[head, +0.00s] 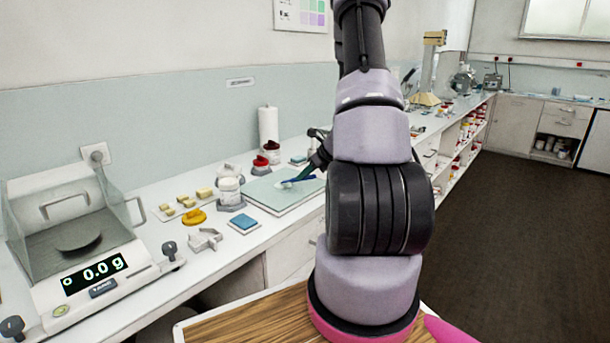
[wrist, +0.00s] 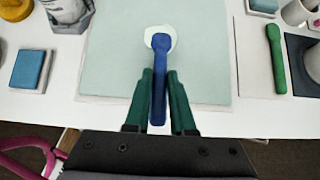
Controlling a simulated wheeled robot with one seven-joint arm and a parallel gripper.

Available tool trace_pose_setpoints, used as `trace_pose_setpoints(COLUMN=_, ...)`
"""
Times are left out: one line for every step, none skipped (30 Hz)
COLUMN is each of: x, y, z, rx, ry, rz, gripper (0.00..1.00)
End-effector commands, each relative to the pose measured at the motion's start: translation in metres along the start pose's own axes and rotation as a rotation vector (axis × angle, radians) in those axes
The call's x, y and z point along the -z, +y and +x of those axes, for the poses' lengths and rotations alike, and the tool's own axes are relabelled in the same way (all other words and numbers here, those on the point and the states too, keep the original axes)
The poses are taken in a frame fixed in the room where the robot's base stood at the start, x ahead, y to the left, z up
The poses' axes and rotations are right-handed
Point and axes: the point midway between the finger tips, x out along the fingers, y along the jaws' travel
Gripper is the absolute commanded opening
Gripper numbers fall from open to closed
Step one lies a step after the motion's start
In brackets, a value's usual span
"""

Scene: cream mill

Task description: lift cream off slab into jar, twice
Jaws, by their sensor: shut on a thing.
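My gripper (wrist: 160,75), with dark green fingers, is shut on a blue spatula (wrist: 160,98). The spatula's far end overlaps a round white dab of cream (wrist: 160,32) on the pale green slab (wrist: 115,60); I cannot tell whether it touches the cream or hovers. In the head view, the blue spatula (head: 301,179) and the cream (head: 287,185) show on the slab (head: 275,203), left of my arm, which hides part of the slab. A white jar (head: 229,190) stands just left of the slab on a grey base. Its contents are not clear.
A blue pad (head: 243,222), a yellow piece (head: 193,217) and a grey holder (head: 205,240) lie left of the slab. A balance (head: 90,240) reading 0.0 g stands farther left. In the wrist view, a green tool (wrist: 276,58) lies right of the slab.

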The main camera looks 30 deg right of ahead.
Motion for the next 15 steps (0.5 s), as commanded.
trace_pose_setpoints(x=-0.0001, y=0.0, z=-0.0001, rx=0.0, ry=0.0, rz=0.0, gripper=0.0)
trace_pose_setpoints(x=-0.0001, y=0.0, z=-0.0001, rx=0.0, ry=0.0, rz=0.0, gripper=0.0)
trace_pose_setpoints(x=-0.0001, y=0.0, z=-0.0001, rx=0.0, ry=0.0, rz=0.0, gripper=0.0)
trace_pose_setpoints(x=-0.0001, y=0.0, z=-0.0001, rx=0.0, ry=0.0, rz=0.0, gripper=0.0)
trace_pose_setpoints(x=-0.0001, y=0.0, z=0.0, rx=0.0, ry=0.0, rz=0.0, gripper=0.0)
trace_pose_setpoints(x=0.0, y=0.0, z=0.0001, rx=0.0, ry=0.0, rz=0.0, gripper=0.0)
trace_pose_setpoints(x=0.0002, y=0.0, z=0.0003, rx=0.0, ry=0.0, rz=0.0, gripper=0.0)
trace_pose_setpoints(x=0.0004, y=0.0, z=0.0005, rx=0.0, ry=0.0, rz=0.0, gripper=0.0)
trace_pose_setpoints(x=0.0007, y=0.0001, z=0.0008, rx=0.0, ry=0.0, rz=0.0, gripper=0.0)
trace_pose_setpoints(x=0.001, y=0.0001, z=0.0011, rx=0.0, ry=0.0, rz=0.0, gripper=0.0)
trace_pose_setpoints(x=0.0013, y=0.0001, z=0.0014, rx=0.0, ry=0.0, rz=0.0, gripper=0.0)
trace_pose_setpoints(x=0.0017, y=0.0001, z=0.0019, rx=0.0, ry=0.0, rz=0.0, gripper=0.0)
trace_pose_setpoints(x=0.0021, y=0.0001, z=0.0022, rx=0.0, ry=0.0, rz=0.0, gripper=0.0)
trace_pose_setpoints(x=0.0024, y=0.0001, z=0.0025, rx=0.0, ry=0.0, rz=0.0, gripper=0.0)
trace_pose_setpoints(x=0.0028, y=0.0001, z=0.003, rx=0.0, ry=0.0, rz=0.0, gripper=0.0)
